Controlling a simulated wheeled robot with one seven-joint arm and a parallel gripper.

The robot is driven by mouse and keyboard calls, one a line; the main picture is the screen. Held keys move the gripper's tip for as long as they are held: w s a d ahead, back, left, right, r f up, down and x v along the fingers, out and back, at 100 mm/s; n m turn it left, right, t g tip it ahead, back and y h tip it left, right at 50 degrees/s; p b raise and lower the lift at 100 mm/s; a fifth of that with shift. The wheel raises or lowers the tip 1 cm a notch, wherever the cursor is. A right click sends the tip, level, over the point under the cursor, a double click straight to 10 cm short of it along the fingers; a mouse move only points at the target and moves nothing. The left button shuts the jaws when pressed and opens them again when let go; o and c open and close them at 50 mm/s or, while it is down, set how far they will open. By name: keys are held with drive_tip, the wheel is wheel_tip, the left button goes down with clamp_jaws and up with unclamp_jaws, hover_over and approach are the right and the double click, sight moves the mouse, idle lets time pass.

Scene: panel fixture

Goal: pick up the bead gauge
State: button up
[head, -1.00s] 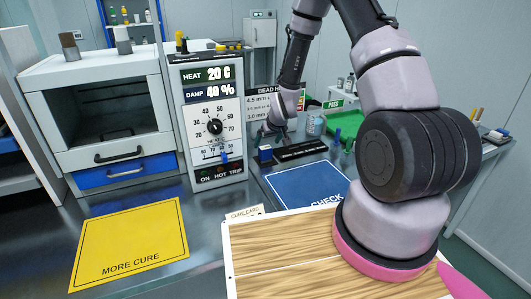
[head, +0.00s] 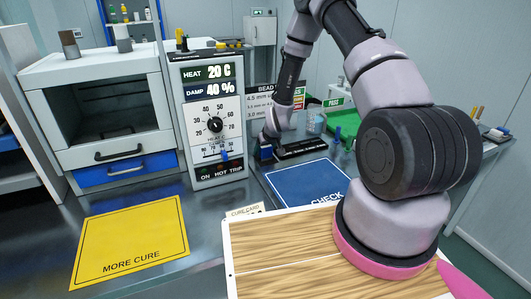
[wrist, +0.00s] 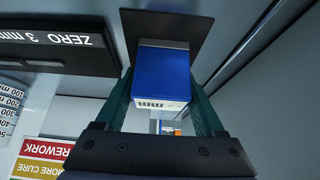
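The bead gauge seems to be the small blue block with a white "mm" label (wrist: 162,70) in the wrist view. A dark flat plate lies beyond it. In the head view the blue block (head: 265,153) is small, at the back of the bench left of a black bar. My gripper (wrist: 161,95) has its green fingers on either side of the block. I cannot tell whether both fingers press on it, as the fingertips are partly hidden. In the head view my gripper (head: 267,142) is down at the block, too small to read.
The black "ZERO 3 mm" bar (wrist: 60,45) is close to the left of my gripper; it also shows in the head view (head: 301,149). The heater panel (head: 212,120) stands left of the block. A blue CHECK mat (head: 305,183) lies in front. A green tray (head: 345,123) is at right.

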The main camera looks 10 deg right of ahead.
clamp_jaws()
